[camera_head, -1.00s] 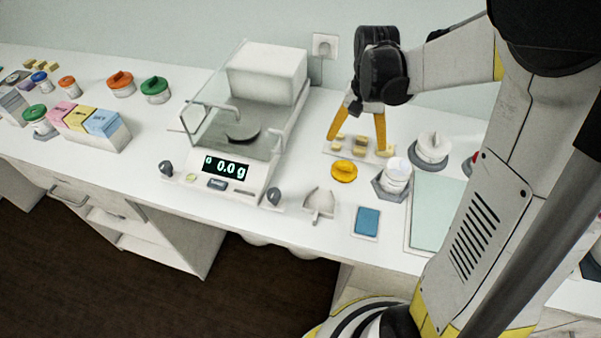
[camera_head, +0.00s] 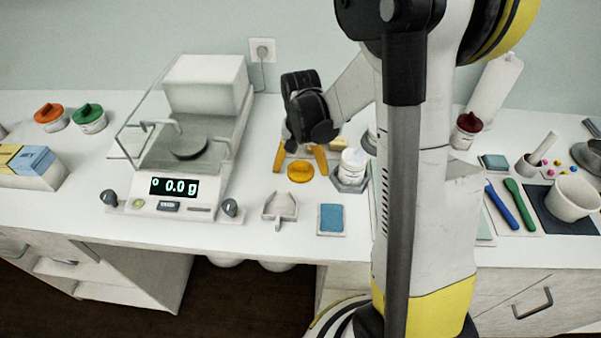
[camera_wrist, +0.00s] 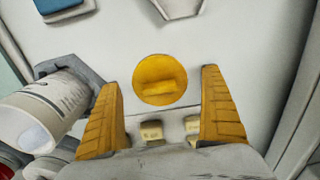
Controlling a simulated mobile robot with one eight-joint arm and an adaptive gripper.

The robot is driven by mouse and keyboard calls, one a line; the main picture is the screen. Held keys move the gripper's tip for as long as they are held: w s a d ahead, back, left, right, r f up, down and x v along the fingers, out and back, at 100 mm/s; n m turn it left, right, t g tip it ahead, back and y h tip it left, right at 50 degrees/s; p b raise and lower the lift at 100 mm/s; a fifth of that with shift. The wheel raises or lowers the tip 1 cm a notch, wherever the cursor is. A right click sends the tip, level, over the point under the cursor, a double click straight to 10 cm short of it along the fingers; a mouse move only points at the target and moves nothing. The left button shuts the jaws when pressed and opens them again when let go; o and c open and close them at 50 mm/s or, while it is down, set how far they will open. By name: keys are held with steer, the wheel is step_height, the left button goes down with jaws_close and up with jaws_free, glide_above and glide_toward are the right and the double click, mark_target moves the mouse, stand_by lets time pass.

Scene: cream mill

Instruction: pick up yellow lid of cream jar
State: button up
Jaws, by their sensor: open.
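The yellow lid (camera_head: 300,171) is round with a raised bar grip and lies flat on the white counter. It also shows in the wrist view (camera_wrist: 160,80), between and just beyond my fingertips. My gripper (camera_head: 300,160) is open and empty, with orange fingers pointing down just behind the lid in the head view. In the wrist view its fingers (camera_wrist: 162,85) stand apart to either side of the lid, not visibly touching it. The white cream jar (camera_head: 354,165) stands open-topped in a grey hexagonal holder, right of the lid; it also shows at left in the wrist view (camera_wrist: 45,105).
A balance (camera_head: 170,188) reading 0.0 g stands left of the lid. A white scoop (camera_head: 281,208) and blue pad (camera_head: 332,218) lie in front. Small yellowish blocks (camera_wrist: 151,130) sit near my fingers. Clear counter surrounds the lid's front.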

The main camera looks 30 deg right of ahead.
steer(key=shift+r, duration=0.1)
steer(key=c, duration=0.9)
steer(key=shift+c, duration=0.2)
